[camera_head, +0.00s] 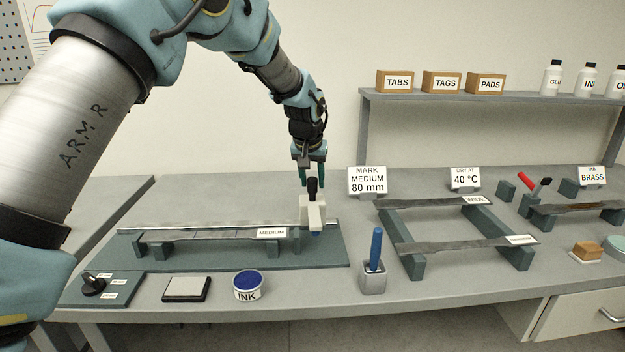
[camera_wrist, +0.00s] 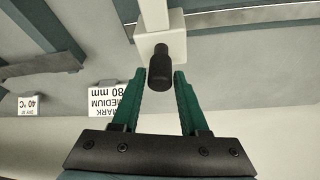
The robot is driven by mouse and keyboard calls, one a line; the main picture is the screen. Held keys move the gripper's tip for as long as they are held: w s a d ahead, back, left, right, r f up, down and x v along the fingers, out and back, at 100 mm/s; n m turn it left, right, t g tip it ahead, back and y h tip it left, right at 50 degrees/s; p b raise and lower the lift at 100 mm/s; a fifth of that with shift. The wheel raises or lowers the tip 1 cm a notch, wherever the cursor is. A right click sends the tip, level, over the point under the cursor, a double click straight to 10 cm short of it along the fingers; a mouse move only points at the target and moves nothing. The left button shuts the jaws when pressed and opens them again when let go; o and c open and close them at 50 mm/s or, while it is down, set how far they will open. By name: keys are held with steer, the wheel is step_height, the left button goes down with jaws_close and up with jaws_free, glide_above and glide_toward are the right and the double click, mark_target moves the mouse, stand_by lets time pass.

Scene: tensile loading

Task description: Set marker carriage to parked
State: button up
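The marker carriage (camera_head: 312,214) is a white block with a black knob (camera_head: 312,188) on top. It sits at the right end of the rail (camera_head: 190,226) on the green marking base, beside the specimen labelled MEDIUM (camera_head: 271,232). My gripper (camera_head: 309,176) is above the carriage, pointing down, with its green fingers apart. In the wrist view, the open fingers (camera_wrist: 160,78) stand on either side of the lower part of the black knob (camera_wrist: 160,68). I cannot tell whether they touch it. The carriage's white body (camera_wrist: 160,35) shows beyond the knob.
A sign (camera_head: 367,181) reading MARK MEDIUM 80 mm stands right of the carriage. A blue-handled tool (camera_head: 375,249) stands in a holder in front. An ink pot (camera_head: 247,287), a pad (camera_head: 186,289) and a black dial (camera_head: 93,284) line the front edge. A drying rack (camera_head: 405,262) is at right.

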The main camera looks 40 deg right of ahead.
jaws_close()
stand_by(1.0)
